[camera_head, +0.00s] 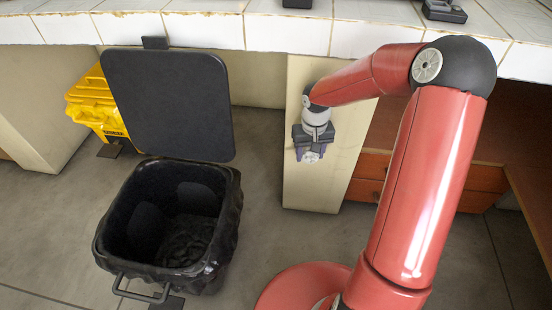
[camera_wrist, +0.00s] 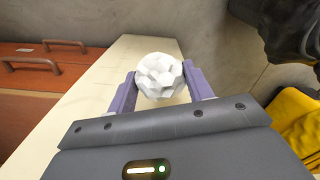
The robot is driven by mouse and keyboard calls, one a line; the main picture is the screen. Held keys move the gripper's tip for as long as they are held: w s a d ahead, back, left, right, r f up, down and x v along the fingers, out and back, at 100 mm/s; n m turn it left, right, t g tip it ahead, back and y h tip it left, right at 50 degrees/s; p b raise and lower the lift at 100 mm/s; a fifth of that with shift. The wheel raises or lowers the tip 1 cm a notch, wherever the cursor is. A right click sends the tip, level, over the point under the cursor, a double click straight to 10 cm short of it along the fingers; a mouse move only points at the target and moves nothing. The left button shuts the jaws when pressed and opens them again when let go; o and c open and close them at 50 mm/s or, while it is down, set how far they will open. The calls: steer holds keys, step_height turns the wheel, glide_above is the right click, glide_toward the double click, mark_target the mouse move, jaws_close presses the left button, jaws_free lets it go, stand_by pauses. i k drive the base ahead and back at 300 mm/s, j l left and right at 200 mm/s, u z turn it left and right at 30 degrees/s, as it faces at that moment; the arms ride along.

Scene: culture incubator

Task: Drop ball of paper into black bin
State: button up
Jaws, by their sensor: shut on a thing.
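In the wrist view, the white crumpled ball of paper (camera_wrist: 159,76) is held between the two purple fingers of my gripper (camera_wrist: 160,85). In the head view, my gripper (camera_head: 308,153) hangs in front of the pale cabinet panel, to the right of the black bin and above the floor. The ball is small there and partly covered by the gripper. The black bin (camera_head: 226,240) stands on the floor at the left with its lid (camera_head: 168,103) raised. Its inside shows a dark liner and no paper. Part of the bin shows at the upper right of the wrist view (camera_wrist: 289,28).
A yellow bin (camera_head: 93,102) stands behind the black bin's lid. A white tiled counter (camera_head: 280,33) runs across the back above the gripper. The pale panel (camera_head: 330,190) and wooden drawers (camera_head: 370,165) are behind my arm. Floor between gripper and bin is clear.

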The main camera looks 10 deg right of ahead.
mark_target(199, 251)
steer(key=j+u, duration=0.15)
steer(key=u, duration=0.25)
steer(key=j+u, duration=0.1)
steer(key=u, duration=0.25)
steer(key=j+u, duration=0.15)
steer(key=u, duration=0.25)
steer(key=i+j, duration=0.1)
steer(key=j, duration=0.3)
steer(key=i+j, duration=0.1)
steer(key=j, duration=0.3)
steer(key=i+j, duration=0.1)
steer(key=j, duration=0.35)
